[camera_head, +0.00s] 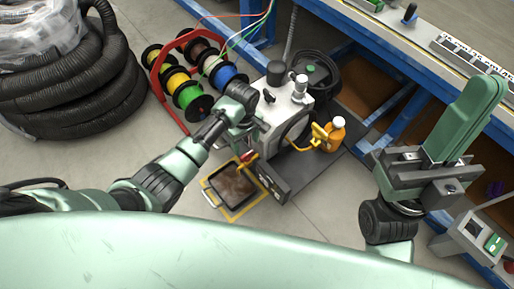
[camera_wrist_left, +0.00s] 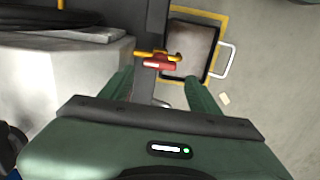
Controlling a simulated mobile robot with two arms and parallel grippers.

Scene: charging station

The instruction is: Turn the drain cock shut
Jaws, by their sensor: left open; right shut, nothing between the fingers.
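The drain cock has a red handle (camera_wrist_left: 158,65) with a yellow part beside it. In the left wrist view it lies just ahead of and between the fingers of my open left gripper (camera_wrist_left: 160,76), with no clear contact. In the head view its red part (camera_head: 246,156) shows low on the front of the grey machine (camera_head: 284,105), partly hidden by my left gripper (camera_head: 243,143). My right gripper (camera_head: 485,90) is shut and empty, far to the right, near the blue bench.
A dark pan (camera_head: 233,185) with brown contents sits on a yellow floor outline below the cock. A red rack with cable spools (camera_head: 186,92) stands left of the machine. An orange bottle (camera_head: 333,137) stands to its right. A blue-framed bench (camera_head: 372,40) runs behind.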

